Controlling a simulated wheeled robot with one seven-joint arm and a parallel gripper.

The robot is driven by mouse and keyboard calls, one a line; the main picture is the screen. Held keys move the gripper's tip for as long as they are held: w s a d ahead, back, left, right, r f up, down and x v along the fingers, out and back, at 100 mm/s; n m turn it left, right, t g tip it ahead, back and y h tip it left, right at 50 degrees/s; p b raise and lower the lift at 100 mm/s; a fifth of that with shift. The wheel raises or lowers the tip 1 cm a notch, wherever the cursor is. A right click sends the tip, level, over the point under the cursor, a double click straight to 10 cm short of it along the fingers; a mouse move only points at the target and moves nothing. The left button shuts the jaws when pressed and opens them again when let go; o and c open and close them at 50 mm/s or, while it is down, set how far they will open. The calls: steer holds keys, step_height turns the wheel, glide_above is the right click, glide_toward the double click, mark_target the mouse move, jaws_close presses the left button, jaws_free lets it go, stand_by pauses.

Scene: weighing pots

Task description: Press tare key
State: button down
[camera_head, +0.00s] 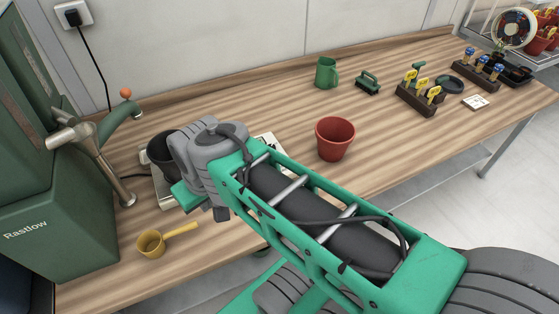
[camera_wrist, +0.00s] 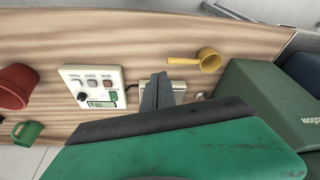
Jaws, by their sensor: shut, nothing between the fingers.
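A white control panel (camera_wrist: 112,74) lies on the bench in the wrist view. It carries a row of small labelled keys (camera_wrist: 90,79), a dark knob and a green-lit display (camera_wrist: 103,104). The lettering is too small to read surely; the left label looks like TARE. My gripper (camera_wrist: 160,76) is shut and empty, to the right of the panel in that view and apart from it in the picture. Its height above the bench is hard to judge. In the head view my arm hides most of the panel (camera_head: 272,143). A dark pot (camera_head: 159,153) stands on the scale (camera_head: 164,188).
A yellow scoop (camera_head: 152,243) lies near the front edge. A green tap unit (camera_head: 70,200) stands at the left. A red pot (camera_head: 335,138), a green mug (camera_head: 326,73), a brush (camera_head: 368,82) and labelled racks (camera_head: 416,100) stand farther right.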

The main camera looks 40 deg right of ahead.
steer(key=w+d+f+m+t+p, duration=0.1)
steer(key=w+d+f+m, duration=0.1)
steer(key=w+d+m, duration=0.45)
steer(key=w+d+f+m+t+p, duration=0.15)
steer(key=w+d+m, duration=0.25)
steer(key=d+m, duration=0.5)
steer(key=d+f+m+t+p, duration=0.1)
steer(key=d+f+m+t, duration=0.2)
steer(key=d+m, duration=0.9)
steer(key=s+d, duration=0.1)
steer(key=d, duration=0.2)
steer(key=shift+d+f+m+h, duration=0.15)
steer(key=shift+d+m+h, duration=0.2)
steer(key=shift+h, duration=0.05)
steer(key=shift+f, duration=0.1)
step_height(320, 180, down, 7)
steer(key=b, duration=0.6)
steer(key=shift+f, duration=0.1)
steer(key=shift+w+f+b, duration=0.1)
steer(key=shift+f+b, duration=0.4)
steer(key=shift+f, duration=0.2)
steer(key=shift+f, duration=0.4)
